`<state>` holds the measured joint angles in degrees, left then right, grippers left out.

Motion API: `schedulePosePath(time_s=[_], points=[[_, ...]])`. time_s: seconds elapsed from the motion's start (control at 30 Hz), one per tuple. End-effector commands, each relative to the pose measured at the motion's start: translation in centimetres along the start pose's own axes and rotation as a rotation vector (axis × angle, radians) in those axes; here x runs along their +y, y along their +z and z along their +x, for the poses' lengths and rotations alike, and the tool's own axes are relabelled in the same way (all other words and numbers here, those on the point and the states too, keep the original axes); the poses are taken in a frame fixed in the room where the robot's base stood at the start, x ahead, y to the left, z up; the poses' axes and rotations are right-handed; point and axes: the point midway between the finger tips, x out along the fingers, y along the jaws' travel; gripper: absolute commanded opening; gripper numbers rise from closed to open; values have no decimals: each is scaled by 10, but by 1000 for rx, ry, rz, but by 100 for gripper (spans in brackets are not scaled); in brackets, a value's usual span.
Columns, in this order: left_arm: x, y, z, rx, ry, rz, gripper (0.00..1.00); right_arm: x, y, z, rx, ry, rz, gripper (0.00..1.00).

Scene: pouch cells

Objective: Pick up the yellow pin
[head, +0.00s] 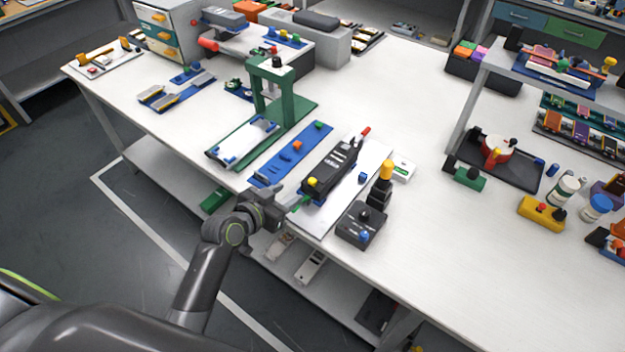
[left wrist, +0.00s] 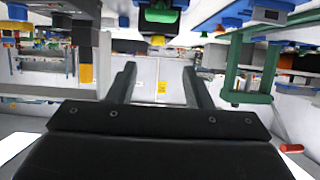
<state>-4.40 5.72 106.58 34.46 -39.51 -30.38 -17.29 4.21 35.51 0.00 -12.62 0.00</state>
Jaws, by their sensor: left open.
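The yellow pin (head: 312,182) is a small yellow knob at the near end of a long black device (head: 330,165) on the white table. My left gripper (head: 287,205) is at the table's front edge, just left of and nearer than the pin. In the left wrist view, which looks upside down, the left gripper's two fingers (left wrist: 159,82) are apart with nothing between them. A small yellow piece (left wrist: 157,40), apparently the pin, shows beyond the fingers below a green and dark body. My right gripper is not in view.
A black control box (head: 361,226) and an orange-topped black tower (head: 386,170) stand to the right. A blue strip (head: 291,155) and a green press (head: 287,97) stand to the left and behind.

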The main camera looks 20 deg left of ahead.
Motion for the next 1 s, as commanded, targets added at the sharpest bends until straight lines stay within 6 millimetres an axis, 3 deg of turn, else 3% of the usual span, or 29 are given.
schedulePosePath(time_s=[0.3, 0.63, 1.0], points=[[0, -1, 42, 0, 0, -1, 45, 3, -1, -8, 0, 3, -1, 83], [2, -3, 57, 0, 0, -2, 45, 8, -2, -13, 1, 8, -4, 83], [4, -3, 96, 0, 0, 0, 45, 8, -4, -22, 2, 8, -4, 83]])
